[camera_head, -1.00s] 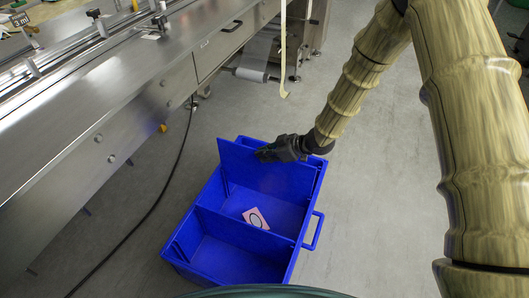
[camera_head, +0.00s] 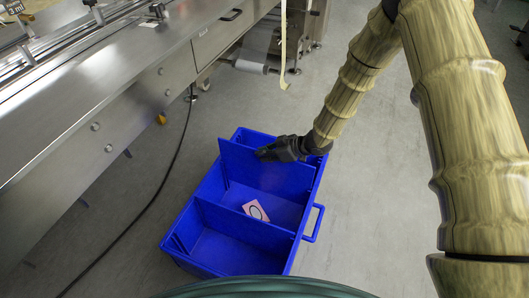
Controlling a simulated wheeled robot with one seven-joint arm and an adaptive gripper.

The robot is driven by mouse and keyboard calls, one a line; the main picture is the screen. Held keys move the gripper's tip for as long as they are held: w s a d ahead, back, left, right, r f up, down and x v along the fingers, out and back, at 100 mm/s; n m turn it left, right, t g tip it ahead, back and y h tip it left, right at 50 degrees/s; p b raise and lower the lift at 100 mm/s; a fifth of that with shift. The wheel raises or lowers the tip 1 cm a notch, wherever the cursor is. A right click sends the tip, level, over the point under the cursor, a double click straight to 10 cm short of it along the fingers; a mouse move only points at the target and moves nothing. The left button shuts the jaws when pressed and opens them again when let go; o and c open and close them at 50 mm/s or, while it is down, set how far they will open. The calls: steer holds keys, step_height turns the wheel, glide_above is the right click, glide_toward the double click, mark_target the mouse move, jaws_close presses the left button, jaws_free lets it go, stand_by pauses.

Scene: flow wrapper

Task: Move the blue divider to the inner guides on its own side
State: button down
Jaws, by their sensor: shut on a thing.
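A blue crate (camera_head: 178,257) stands on the floor with an upright blue cross wall (camera_head: 240,220) across its middle. The blue divider (camera_head: 250,172) stands in the far part, parallel to that cross wall and a little in front of the far end wall. Its top edge rises above the crate's rim at the left. My gripper (camera_head: 264,154) is shut on the divider's top edge, right of its middle. The fingertips are dark and partly hard to make out. The divider's lower edge and the guides it may touch are hard to tell.
A pink and white card (camera_head: 256,210) lies on the crate floor between the divider and the cross wall. A handle (camera_head: 314,223) sticks out on the crate's right side. A steel machine (camera_head: 110,110) stands to the left, with a black cable (camera_head: 165,185) on the floor.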

steer(key=shift+f+b, duration=0.55)
steer(key=shift+f, duration=1.4)
steer(key=c, duration=1.5)
jaws_free()
steer(key=shift+f, duration=0.1)
steer(key=v, duration=1.2)
steer(key=shift+w, duration=0.1)
